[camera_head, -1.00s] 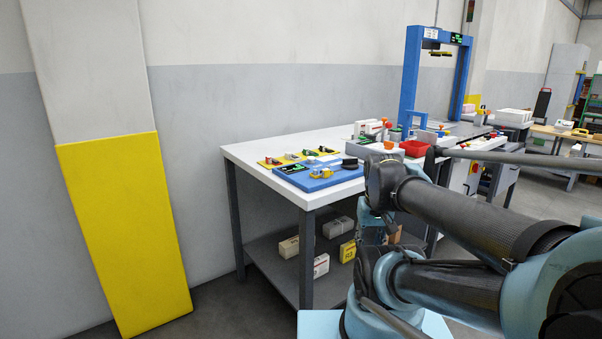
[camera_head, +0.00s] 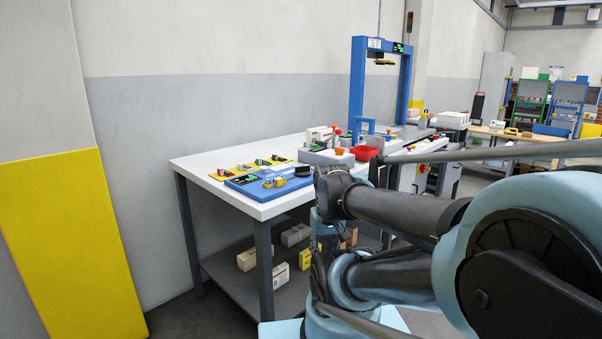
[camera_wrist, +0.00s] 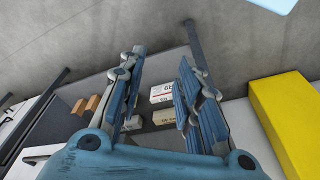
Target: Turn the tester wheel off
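A blue board (camera_head: 258,187) with a small green display (camera_head: 241,180) lies on the near part of the white table. A small yellow fitting (camera_head: 274,182) sits on it, and a dark round piece (camera_head: 302,171) is at its right end. I cannot tell which part is the tester wheel at this size. My gripper (camera_wrist: 160,62) is open and empty in the wrist view, its two blue fingers apart. Behind and between them are boxes on the lower shelf. In the head view my arm covers the area right of the board, and my gripper cannot be made out.
The white table (camera_head: 200,163) holds yellow cards (camera_head: 250,168) with small parts, a red bin (camera_head: 364,153) and a blue frame (camera_head: 358,85). White boxes (camera_head: 281,275) lie on its lower shelf. A yellow wall panel (camera_head: 70,250) stands left; the floor before it is clear.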

